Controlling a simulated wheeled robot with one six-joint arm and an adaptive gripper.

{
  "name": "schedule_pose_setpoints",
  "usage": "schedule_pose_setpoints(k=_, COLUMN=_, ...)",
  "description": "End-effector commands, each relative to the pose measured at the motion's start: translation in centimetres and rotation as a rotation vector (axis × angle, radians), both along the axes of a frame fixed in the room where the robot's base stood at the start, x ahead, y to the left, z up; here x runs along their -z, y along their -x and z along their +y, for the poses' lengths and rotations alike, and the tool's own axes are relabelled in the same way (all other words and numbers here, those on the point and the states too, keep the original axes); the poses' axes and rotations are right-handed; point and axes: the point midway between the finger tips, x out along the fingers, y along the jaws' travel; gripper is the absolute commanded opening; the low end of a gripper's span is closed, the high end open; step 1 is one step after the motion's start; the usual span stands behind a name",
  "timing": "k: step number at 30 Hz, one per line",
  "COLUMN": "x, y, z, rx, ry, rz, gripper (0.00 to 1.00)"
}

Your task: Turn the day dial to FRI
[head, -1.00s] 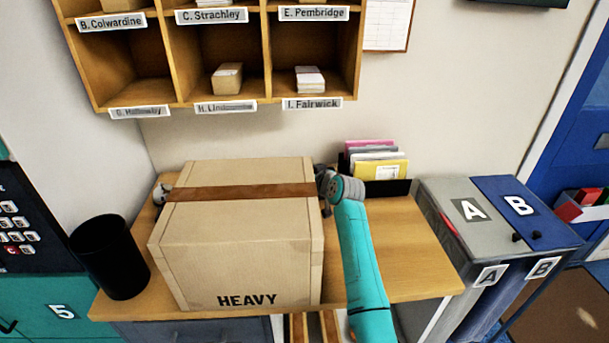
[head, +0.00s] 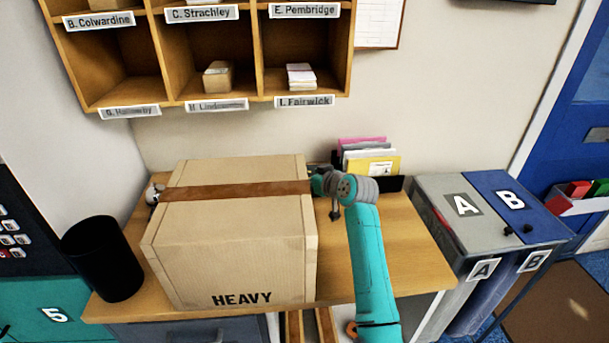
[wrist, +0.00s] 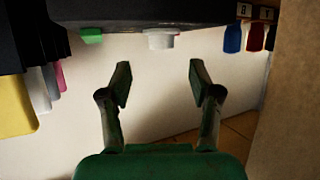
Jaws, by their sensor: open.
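No dial with readable day names shows. In the wrist view, a pale grey round knob (wrist: 161,39) sticks out from a dark body (wrist: 150,12) at the top, with a small green piece (wrist: 92,36) to its left. I cannot tell whether this knob is the day dial. My gripper (wrist: 158,76) is open and empty, its two fingers spread apart below the knob in the picture and not visibly touching it. In the head view, my arm's end is at the right rear of the HEAVY carton (head: 235,240), and the fingertips are hidden.
The carton fills much of the desk (head: 415,265); its side (wrist: 290,120) is close on the right in the wrist view. Colored folders (head: 370,162) stand behind my arm. A black bin (head: 103,260) is left, lidded bins A and B (head: 490,240) right. Pigeonholes (head: 205,55) hang above.

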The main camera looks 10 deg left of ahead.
Motion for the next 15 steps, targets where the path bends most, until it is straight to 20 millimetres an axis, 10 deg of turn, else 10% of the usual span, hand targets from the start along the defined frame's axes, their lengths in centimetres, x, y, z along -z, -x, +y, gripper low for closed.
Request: schedule_pose_setpoints(k=15, x=-1.4, y=-0.8, z=-3.8, rx=-0.347, ry=-0.016, rz=-0.014, gripper=0.63)
